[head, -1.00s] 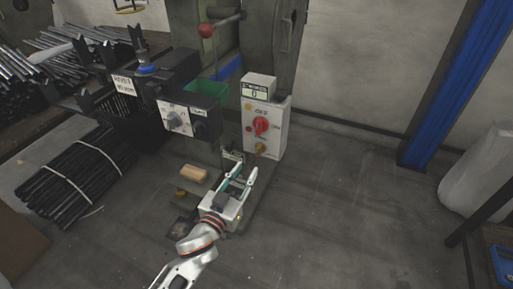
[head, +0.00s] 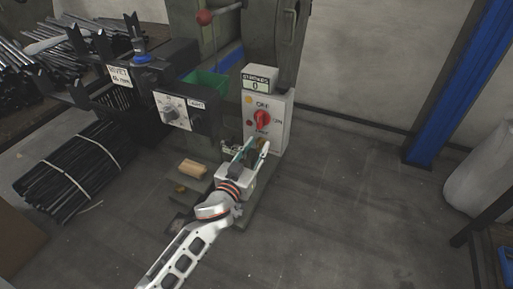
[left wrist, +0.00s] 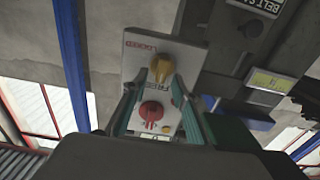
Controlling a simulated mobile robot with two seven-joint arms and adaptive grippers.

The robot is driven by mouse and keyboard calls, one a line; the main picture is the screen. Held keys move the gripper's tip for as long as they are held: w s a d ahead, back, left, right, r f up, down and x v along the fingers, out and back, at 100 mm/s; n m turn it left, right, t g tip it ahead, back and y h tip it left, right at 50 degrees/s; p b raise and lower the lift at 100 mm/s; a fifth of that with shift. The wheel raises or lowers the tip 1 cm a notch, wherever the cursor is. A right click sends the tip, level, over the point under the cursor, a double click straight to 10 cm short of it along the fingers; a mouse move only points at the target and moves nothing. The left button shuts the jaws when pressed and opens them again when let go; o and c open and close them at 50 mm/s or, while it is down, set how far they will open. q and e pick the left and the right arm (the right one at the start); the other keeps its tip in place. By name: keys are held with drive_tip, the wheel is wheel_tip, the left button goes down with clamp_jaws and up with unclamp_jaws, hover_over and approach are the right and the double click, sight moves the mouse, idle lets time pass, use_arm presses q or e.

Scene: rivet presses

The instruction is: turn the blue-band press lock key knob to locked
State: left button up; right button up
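The white control box (head: 277,127) on the press has a red rotary knob (head: 262,119) in its middle and a yellow-brass key knob low on its face. My left gripper (head: 252,148) is open in front of the box's lower part and largely hides the key knob in the head view. Its two fingers (left wrist: 157,80) lie either side of the key knob in the wrist picture; contact cannot be told. My right gripper is not in view.
A counter display (head: 257,84) tops the control box. Bundled black rods (head: 75,172) lie at left.

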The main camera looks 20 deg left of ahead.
use_arm(q)
clamp_jaws()
